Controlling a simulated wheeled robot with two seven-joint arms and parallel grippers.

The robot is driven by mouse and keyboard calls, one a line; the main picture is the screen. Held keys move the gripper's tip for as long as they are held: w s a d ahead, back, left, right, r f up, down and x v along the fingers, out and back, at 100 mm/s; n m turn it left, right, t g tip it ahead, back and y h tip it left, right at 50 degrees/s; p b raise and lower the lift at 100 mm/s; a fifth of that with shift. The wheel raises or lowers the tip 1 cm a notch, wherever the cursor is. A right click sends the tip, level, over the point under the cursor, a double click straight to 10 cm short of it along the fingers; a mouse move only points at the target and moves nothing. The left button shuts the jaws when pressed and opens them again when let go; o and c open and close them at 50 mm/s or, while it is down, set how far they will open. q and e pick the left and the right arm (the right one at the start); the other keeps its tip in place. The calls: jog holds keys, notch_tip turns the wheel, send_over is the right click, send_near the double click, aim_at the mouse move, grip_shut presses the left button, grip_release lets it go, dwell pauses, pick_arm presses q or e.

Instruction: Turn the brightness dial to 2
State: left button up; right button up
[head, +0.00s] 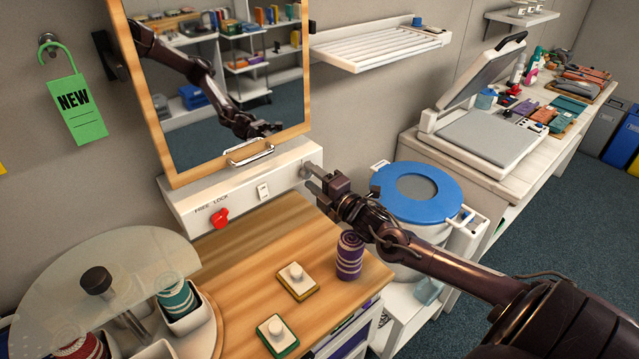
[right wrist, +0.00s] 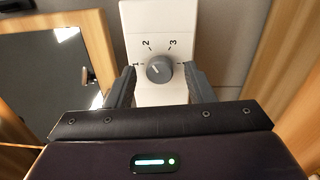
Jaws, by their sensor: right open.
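The brightness dial (right wrist: 159,69) is a round grey knob on a white panel (right wrist: 155,20) in the right wrist view. Printed numbers, including 2 and 3, ring it. Its pale mark seems to point up-left, towards the 1 and 2 side; the exact setting is hard to read. My right gripper (right wrist: 160,85) is open, one finger on each side of the dial, with gaps showing. In the head view the right gripper (head: 314,179) is at the right end of the white panel (head: 240,190), in front of the dial (head: 305,170). My left gripper is out of view.
A red FREE/LOCK knob (head: 219,217) and a white switch (head: 263,192) share the panel, beneath a framed mirror (head: 225,75). A purple striped roll (head: 349,256) stands under my right arm. A blue-lidded bin (head: 445,197) is close to its right.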

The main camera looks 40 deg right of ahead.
jog(key=s+b, duration=0.1)
jog(key=s, duration=0.6)
jog(key=shift+s+d+f, duration=0.15)
jog(key=shift+s+d, duration=0.15)
jog(key=shift+d, duration=0.1)
dwell(0.3)
